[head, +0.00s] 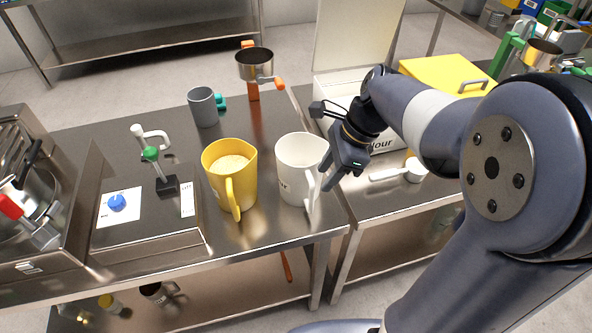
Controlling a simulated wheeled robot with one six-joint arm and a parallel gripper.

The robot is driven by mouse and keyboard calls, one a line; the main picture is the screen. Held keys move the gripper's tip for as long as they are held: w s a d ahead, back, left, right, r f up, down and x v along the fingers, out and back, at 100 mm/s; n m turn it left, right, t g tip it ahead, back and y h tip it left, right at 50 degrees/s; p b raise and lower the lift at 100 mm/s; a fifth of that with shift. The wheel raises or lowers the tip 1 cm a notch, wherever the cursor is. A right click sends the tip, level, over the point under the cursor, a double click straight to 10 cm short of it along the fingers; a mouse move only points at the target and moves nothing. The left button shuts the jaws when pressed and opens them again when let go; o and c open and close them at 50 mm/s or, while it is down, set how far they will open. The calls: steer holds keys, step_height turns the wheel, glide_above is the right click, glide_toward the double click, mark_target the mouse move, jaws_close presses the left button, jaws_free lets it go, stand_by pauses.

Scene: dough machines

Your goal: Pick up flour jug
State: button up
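A white jug (294,160) stands upright near the front right corner of the left steel table. Its dark lettering is too small to read, and its handle (311,192) faces the front right. A yellow jug (222,172) with pale yellow contents stands to its left, with its handle toward the front. My gripper (341,180) is just right of the white jug, pointing down and left near its handle. Its fingers look apart with nothing between them. Whether a finger touches the handle is hard to tell.
A white bin (385,141) marked "lour", partly hidden by my arm, and a white scoop (412,172) are on the right table. A grey cup (203,107) and a steel pan (255,66) on an orange stand are behind the jugs. A scale-like machine (150,240) is left.

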mark_target(302, 178)
steer(key=x, duration=0.7)
steer(key=shift+d, duration=0.25)
steer(key=shift+f, duration=0.1)
steer(key=shift+c, duration=0.6)
steer(key=shift+w, duration=0.1)
jaws_close()
stand_by(0.4)
